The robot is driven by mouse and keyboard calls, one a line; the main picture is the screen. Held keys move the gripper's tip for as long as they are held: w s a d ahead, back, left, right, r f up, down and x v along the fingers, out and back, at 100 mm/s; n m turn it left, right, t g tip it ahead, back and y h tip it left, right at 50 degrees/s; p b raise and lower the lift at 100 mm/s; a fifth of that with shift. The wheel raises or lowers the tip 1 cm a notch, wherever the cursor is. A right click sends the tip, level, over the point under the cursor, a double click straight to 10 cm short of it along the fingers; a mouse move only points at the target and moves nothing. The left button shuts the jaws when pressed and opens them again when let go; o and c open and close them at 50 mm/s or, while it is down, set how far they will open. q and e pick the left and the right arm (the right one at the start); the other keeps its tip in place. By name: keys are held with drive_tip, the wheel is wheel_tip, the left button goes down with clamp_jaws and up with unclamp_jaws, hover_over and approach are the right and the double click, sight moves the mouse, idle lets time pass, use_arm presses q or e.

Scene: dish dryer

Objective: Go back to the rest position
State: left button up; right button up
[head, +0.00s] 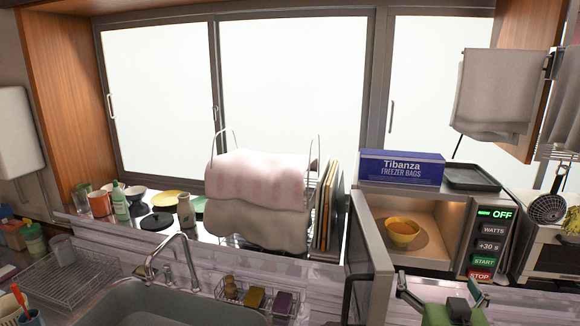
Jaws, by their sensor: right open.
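My right gripper (440,287) is at the bottom right, low in front of the open microwave (440,258). Its fingers are spread apart with nothing between them. My left gripper is not in the picture. A yellow bowl (403,232) stands inside the lit microwave, apart from my right gripper. The microwave door (370,262) stands open on the left side of the cavity, and its panel reads OFF.
A dish rack with draped towels (258,185) stands behind the sink (165,302) and tap (178,255). A freezer-bag box (401,167) and dark tray (471,178) lie on the microwave. A wire rack (70,272) is at left. A grey towel (493,95) hangs upper right.

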drive_tip(key=s+a+f+n+g+y, duration=0.1)
drive_tip(key=s+a+f+g, duration=0.25)
drive_tip(key=s+f, duration=0.65)
drive_tip(key=s+a+f+n+g+y, duration=0.25)
drive_tip(key=s+f+g, duration=0.25)
drive_tip(key=s+f, duration=0.45)
drive_tip(key=s+a+f+n+g, duration=0.1)
drive_tip(key=s+a+f+g, duration=0.35)
drive_tip(key=s+f, duration=0.6)
drive_tip(key=s+f+g+b, duration=0.1)
drive_tip(key=s+f+b, duration=0.15)
drive_tip(key=f, duration=1.25)
drive_tip(key=s+f+b, duration=0.1)
drive_tip(key=f+b, duration=0.2)
drive_tip(key=f, duration=1.1)
use_arm(q)
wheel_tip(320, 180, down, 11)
drive_tip(key=b, duration=0.5)
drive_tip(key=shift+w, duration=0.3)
use_arm(e)
drive_tip(key=s+d+f+g, duration=0.1)
drive_tip(key=s+d+f, duration=0.1)
drive_tip(key=s+f, duration=1.5)
wheel_tip(320, 180, down, 4)
drive_tip(key=shift+d+r, duration=0.1)
drive_tip(key=shift+d, duration=0.3)
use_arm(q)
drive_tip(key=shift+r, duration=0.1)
use_arm(e)
drive_tip(key=shift+n+y, duration=0.25)
